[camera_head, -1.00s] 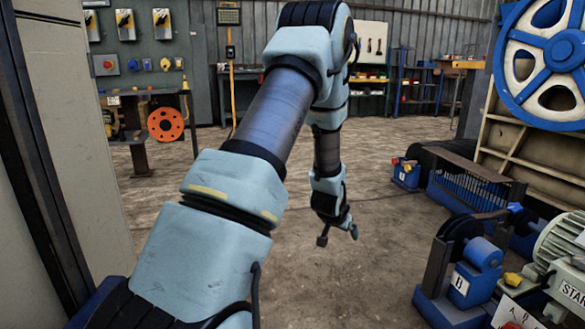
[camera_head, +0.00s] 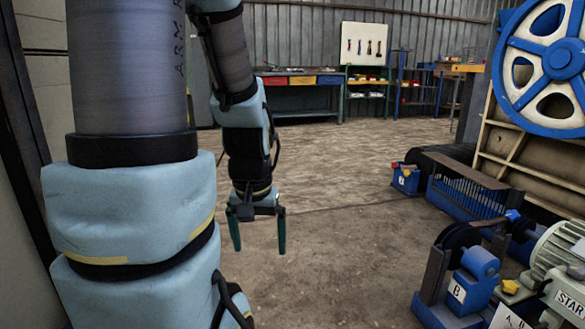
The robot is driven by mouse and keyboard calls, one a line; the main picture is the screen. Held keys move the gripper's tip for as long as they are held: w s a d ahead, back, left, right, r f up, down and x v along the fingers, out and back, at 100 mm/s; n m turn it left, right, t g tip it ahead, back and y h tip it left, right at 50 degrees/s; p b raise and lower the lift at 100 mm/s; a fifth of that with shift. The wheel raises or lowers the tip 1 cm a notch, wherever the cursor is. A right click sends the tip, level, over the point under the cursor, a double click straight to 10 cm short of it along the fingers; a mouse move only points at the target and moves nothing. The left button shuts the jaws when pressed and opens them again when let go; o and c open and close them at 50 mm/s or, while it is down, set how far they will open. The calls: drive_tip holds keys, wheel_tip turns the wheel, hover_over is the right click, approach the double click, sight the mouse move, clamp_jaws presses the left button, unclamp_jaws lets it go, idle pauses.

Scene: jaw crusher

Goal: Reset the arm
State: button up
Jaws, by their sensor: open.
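My gripper (camera_head: 259,232) hangs pointing down in the middle left of the head view, above the bare floor. Its two dark green fingers are spread apart with nothing between them. My arm rises large at the left of the view, and its upper part leaves the top of the picture. The forearm comes down from the top to the gripper. The gripper touches nothing that I can see.
At the right stand a crusher with a blue flywheel (camera_head: 545,60), a blue unit marked B (camera_head: 473,278) and a grey motor (camera_head: 558,255). A small blue box (camera_head: 406,179) lies farther back. A workbench (camera_head: 302,92) stands at the back wall. The middle floor (camera_head: 345,235) is clear.

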wheel_tip(320, 180, up, 34)
drive_tip(key=p, duration=3.3)
drive_tip(key=shift+r, duration=0.2)
